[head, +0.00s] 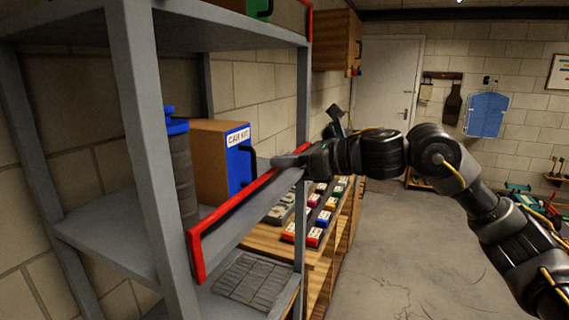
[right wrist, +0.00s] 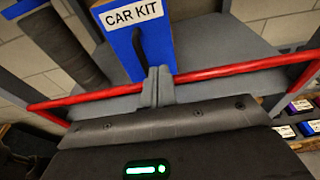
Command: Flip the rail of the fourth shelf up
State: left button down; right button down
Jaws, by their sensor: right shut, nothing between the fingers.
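The shelf rail (head: 238,200) is a red bar along the front edge of the grey shelf (head: 110,232). Its short near-end arm hangs down from the bar, which shows slightly above the shelf's front edge. In the right wrist view the rail (right wrist: 225,71) crosses the picture from left to right. My right gripper (head: 280,161) is shut and empty, with its fingertips over the shelf edge at the rail, near the far end. Its fingers (right wrist: 158,82) overlap the rail in the wrist view; I cannot tell whether they touch it. My left gripper is not in view.
A blue-fronted CAR KIT box (head: 238,158) and a dark cylinder with a blue top (head: 180,165) stand on the shelf. Grey uprights (head: 150,130) bound the rack. A wooden workbench (head: 265,240) with coloured boxes is behind. Floor at right is free.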

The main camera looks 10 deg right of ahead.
dwell(0.3)
jog(key=s+d+r+b, duration=0.3)
jog(key=s+d+r, duration=0.2)
jog(key=d+r, duration=0.3)
jog(key=shift+r, duration=0.55)
jog(key=shift+w, duration=0.1)
